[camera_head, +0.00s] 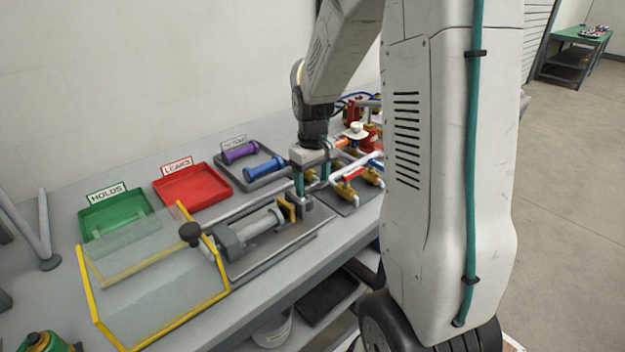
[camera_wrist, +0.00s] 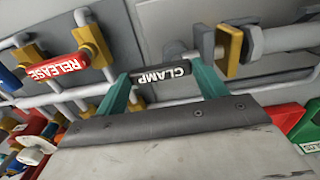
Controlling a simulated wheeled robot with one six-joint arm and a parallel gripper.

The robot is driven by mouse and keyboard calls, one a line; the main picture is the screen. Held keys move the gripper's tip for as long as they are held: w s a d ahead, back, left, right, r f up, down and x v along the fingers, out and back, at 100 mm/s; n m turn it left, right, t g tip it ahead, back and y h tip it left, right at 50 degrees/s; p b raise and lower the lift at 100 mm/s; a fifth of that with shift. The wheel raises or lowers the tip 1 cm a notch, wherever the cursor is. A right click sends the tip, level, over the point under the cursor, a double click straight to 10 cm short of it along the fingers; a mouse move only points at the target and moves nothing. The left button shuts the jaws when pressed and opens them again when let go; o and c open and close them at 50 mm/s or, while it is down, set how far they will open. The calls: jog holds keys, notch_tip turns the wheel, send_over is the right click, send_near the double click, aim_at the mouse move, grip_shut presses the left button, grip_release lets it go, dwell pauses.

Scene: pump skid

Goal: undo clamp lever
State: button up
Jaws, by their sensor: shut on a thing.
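The clamp lever (camera_wrist: 161,74) is a dark handle marked CLAMP in white, at the top middle of the wrist view. My gripper (camera_wrist: 160,80) has its two teal fingers at either end of this handle, shut on it. In the head view my gripper (camera_head: 312,178) points down at the pump skid, and the lever there is hidden or too small to make out. A yellow clamp plate (camera_wrist: 229,45) stands beside the lever, with a grey cylinder (camera_wrist: 285,38) to its right.
A red RELEASE handle (camera_wrist: 57,68) on brass fittings lies left of the lever. A clear yellow-edged guard (camera_head: 150,285), a green tray (camera_head: 118,212) and a red tray (camera_head: 192,187) stand left on the bench. Blue and purple cylinders lie in a grey tray (camera_head: 233,172) behind.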

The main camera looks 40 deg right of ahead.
jog(key=o, duration=1)
